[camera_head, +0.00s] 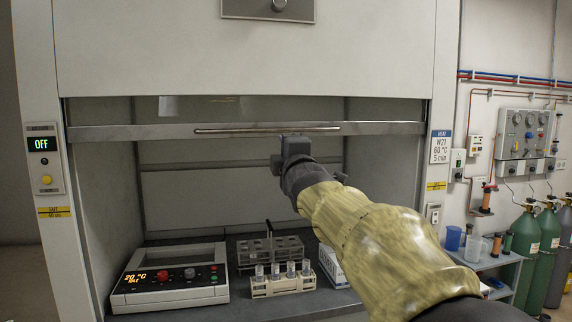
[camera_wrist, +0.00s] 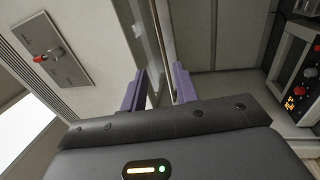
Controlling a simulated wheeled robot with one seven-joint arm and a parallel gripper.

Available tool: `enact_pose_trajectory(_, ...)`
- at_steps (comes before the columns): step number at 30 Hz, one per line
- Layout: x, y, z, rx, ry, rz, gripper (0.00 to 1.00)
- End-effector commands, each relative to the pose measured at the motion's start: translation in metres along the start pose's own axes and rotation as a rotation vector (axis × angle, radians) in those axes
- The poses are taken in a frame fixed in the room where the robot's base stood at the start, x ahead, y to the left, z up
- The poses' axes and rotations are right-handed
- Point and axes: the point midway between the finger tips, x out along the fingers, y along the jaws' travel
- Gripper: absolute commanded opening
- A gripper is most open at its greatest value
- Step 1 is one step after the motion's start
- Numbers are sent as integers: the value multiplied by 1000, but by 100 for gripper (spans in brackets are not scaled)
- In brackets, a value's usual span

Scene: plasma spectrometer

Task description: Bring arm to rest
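My gripper (camera_head: 297,142) is at the end of my raised, yellow-sleeved arm, in front of the fume hood's partly raised sash (camera_head: 390,129). In the head view it overlaps the sash's long bar handle (camera_head: 225,131), and its fingers are hidden there. In the wrist view the gripper's two purple fingers (camera_wrist: 159,88) stand apart with a gap between them. A thin bar-like edge of the sash (camera_wrist: 164,35) runs into the line of that gap. I cannot tell whether it touches either finger, but they do not look closed on it.
Below the sash, a hotplate-like unit (camera_head: 168,283) reading 20 °C, a grey rack (camera_head: 270,250) and a vial holder (camera_head: 283,284) stand on the hood floor. A side shelf (camera_head: 488,262) and green gas cylinders (camera_head: 524,245) are at right. An OFF display (camera_head: 42,145) is on the left post.

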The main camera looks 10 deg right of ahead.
Motion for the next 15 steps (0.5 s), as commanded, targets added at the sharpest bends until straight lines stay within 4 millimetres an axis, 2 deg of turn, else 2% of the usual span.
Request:
enact_pose_trajectory(12, -5, -1, 0, 2, 0, -4, 30)
enact_pose_trajectory(15, -5, -11, 4, 33, -7, -35, 30)
